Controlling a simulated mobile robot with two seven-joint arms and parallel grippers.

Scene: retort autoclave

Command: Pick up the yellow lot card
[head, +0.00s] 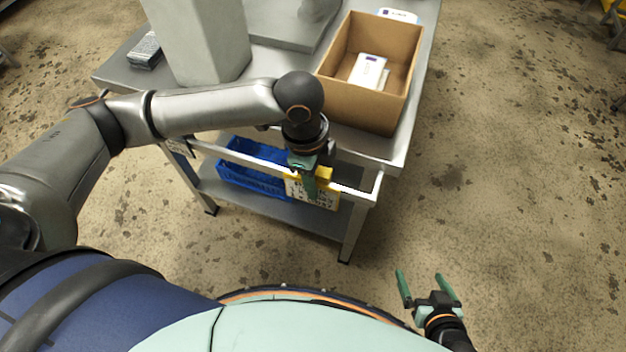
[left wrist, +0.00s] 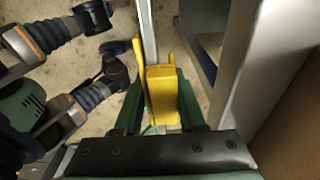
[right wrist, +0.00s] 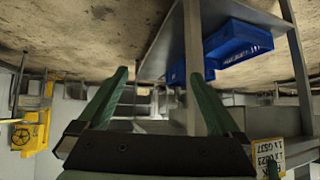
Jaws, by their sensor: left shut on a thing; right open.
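The yellow lot card (head: 322,193) hangs on the front rail of the steel table, with dark lettering on its face. My left gripper (head: 308,183) is over it, its green fingers shut on the card. In the left wrist view the yellow card (left wrist: 161,92) sits between the two fingers (left wrist: 160,105), and its yellow hook part is at the rail. In the right wrist view the card (right wrist: 268,152) shows at the lower right, partly cut off. My right gripper (head: 428,288) is open and empty, low over the floor and apart from the table.
The steel table (head: 385,152) carries an open cardboard box (head: 362,108) with white packs (head: 368,70) inside. A blue crate (head: 250,165) stands on the lower shelf behind the rail. Floor to the right is clear.

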